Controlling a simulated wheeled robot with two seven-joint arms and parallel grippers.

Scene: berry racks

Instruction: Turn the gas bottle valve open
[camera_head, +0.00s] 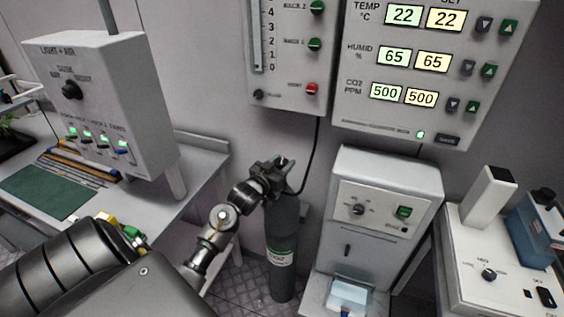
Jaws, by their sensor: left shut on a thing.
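The gas bottle (283,240) is a tall dark grey cylinder with a green band and a white label. It stands upright on the floor against the wall, in the middle of the head view. My left gripper (275,168) is at the top of the bottle, shut on the valve there. The gripper and wrist cover most of the valve, so its turn angle cannot be told. My left arm reaches in from the lower left. My right gripper does not show.
A grey control box (125,75) stands on the left bench (195,170). A white cabinet (380,180) stands close right of the bottle. Wall panels (290,88) hang above, with a black cable running down near the bottle. A white device (500,235) sits at the right.

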